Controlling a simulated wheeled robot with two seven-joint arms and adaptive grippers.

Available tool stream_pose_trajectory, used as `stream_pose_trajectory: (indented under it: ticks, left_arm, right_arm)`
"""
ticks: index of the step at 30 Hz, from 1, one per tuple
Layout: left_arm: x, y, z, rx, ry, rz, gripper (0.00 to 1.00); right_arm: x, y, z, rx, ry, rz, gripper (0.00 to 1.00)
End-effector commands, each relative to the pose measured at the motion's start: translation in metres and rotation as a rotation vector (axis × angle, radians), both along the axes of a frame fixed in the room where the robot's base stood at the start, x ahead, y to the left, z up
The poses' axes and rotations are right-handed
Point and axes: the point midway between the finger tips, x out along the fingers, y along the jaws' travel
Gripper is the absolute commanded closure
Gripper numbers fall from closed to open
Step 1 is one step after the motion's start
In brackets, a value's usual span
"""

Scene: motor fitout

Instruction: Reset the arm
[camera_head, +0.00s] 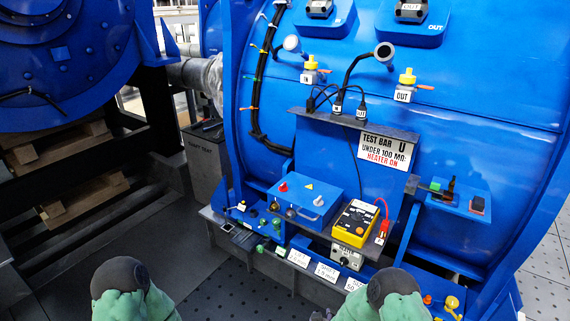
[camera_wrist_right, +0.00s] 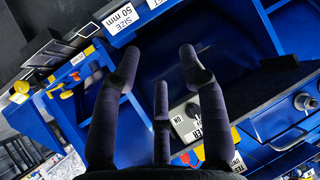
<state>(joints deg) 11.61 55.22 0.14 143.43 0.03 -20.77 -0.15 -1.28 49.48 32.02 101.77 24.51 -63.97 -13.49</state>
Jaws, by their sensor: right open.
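My right gripper (camera_wrist_right: 158,75) fills the middle of the right wrist view. Its three dark fingers are spread apart and nothing is between them. Beyond the fingers is a small pale switch box (camera_wrist_right: 183,124) marked ON, partly hidden by a finger; I see no clear contact. In the head view my two green arm links with dark caps stand at the bottom edge, one left and one right. My left gripper is not seen there. The right gripper's fingers are not clearly seen in the head view.
A big blue motor housing (camera_head: 480,120) fills the right. Its front shelf carries a yellow meter (camera_head: 356,222), a blue box (camera_head: 305,203) and a red lead (camera_head: 384,218). A test bar sign (camera_head: 385,150) hangs above. Wooden pallets (camera_head: 75,190) are at left. Dark floor (camera_head: 215,285) is open in front.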

Motion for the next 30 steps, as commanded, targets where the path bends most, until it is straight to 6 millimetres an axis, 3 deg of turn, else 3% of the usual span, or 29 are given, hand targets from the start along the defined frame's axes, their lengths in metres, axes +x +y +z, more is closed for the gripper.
stream_pose_trajectory:
  ticks: [8, 15, 18, 23, 30]
  left_arm:
    - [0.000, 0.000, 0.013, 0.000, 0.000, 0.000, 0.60]
    - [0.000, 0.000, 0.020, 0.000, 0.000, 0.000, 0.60]
    - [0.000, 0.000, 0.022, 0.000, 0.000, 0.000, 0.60]
    - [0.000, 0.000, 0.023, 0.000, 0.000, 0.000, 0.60]
    - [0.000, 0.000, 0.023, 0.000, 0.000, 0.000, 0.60]
  right_arm:
    - [-0.109, 0.016, -0.029, 0.227, 0.402, 0.149, 0.57]
    - [-0.221, 0.028, -0.021, 0.384, 0.730, 0.242, 0.57]
    - [-0.252, 0.031, -0.014, 0.421, 0.817, 0.266, 0.57]
    - [-0.276, 0.033, -0.008, 0.446, 0.881, 0.284, 0.57]
    - [-0.278, 0.033, -0.007, 0.448, 0.887, 0.285, 0.57]
